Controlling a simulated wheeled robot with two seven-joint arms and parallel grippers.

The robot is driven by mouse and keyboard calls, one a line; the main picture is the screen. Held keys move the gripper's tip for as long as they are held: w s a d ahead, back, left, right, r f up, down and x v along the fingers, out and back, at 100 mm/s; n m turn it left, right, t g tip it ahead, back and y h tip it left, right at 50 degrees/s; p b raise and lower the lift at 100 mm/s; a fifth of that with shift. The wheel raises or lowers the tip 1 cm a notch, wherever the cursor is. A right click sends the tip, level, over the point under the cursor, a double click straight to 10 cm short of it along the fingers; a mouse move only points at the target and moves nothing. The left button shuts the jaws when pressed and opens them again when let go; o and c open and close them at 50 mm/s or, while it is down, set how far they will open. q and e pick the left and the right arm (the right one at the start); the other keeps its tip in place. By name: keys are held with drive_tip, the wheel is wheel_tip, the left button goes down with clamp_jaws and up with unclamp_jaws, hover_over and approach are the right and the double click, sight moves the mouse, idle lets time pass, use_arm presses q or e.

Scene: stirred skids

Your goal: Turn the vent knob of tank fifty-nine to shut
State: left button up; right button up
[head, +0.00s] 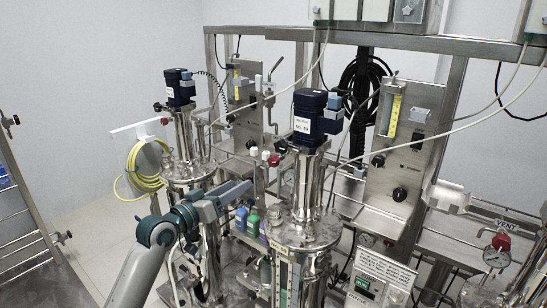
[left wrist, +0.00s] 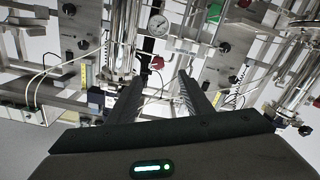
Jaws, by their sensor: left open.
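A dark blue motor (head: 308,122) with a white number label, too small to read surely, tops the steel tank (head: 303,228) in the middle of the head view. A red knob (head: 501,242) sits at the right under a VENT sign (head: 505,224), just above a round gauge (head: 497,258). My left gripper (head: 236,192) is left of the middle tank, far from that knob. In the left wrist view, its two fingers (left wrist: 160,76) are apart and empty. A red knob (left wrist: 157,62) shows beyond the gap, beside a gauge (left wrist: 157,23); which tank it serves is unclear. My right gripper is out of view.
Another tank (head: 186,140) with a blue motor stands behind at the left. A yellow hose (head: 145,170) hangs near it. A steel panel (head: 402,140) with black knobs, cables and rails crowds the middle and right. Floor (head: 95,240) is open at the left.

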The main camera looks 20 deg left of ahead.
sight(271, 161)
use_arm(q)
drive_tip(key=shift+r, duration=0.65)
drive_tip(key=p+x, duration=0.5)
drive_tip(key=x, duration=1.1)
drive_tip(key=shift+r, duration=0.1)
drive_tip(key=shift+w+d, duration=0.3)
drive_tip(key=shift+w, duration=0.3)
drive_tip(key=c, duration=1.1)
